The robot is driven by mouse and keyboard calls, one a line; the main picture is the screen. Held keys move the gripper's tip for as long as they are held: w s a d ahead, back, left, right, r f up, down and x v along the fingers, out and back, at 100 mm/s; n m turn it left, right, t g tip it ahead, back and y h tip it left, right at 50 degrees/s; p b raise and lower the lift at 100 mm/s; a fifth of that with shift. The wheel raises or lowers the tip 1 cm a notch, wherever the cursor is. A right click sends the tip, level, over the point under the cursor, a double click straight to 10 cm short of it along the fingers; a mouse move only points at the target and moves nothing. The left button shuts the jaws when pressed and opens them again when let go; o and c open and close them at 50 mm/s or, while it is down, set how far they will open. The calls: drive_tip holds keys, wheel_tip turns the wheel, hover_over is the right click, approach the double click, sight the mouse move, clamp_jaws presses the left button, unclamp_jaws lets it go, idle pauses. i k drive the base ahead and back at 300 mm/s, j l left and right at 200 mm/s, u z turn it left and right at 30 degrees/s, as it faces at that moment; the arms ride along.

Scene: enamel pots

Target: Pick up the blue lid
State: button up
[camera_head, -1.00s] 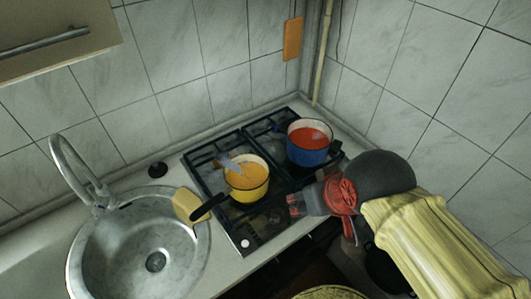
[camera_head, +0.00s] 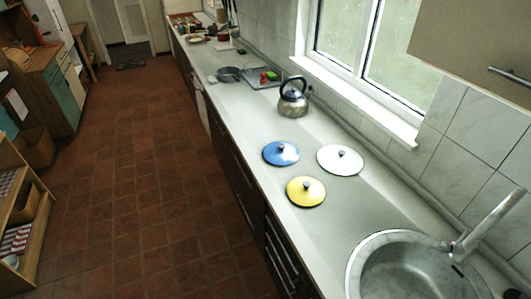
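The blue lid (camera_head: 281,153) lies flat on the pale countertop (camera_head: 330,215), near its front edge. It is round with a dark knob in the middle. A white lid (camera_head: 340,160) lies to its right and a yellow lid (camera_head: 306,192) lies below it in the picture, both on the counter. My gripper is not in the current view.
A metal kettle (camera_head: 292,100) stands behind the lids. A round sink (camera_head: 420,268) with a tap (camera_head: 490,225) is at the lower right. Small items and a pan (camera_head: 228,74) stand farther along the counter. The tiled floor (camera_head: 130,180) at the left is open.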

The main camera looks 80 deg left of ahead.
sight(279, 154)
drive_tip(key=u, duration=2.6)
drive_tip(key=z, duration=3.35)
drive_tip(key=u, duration=3.35)
drive_tip(key=i+j, duration=0.2)
drive_tip(key=i, duration=0.2)
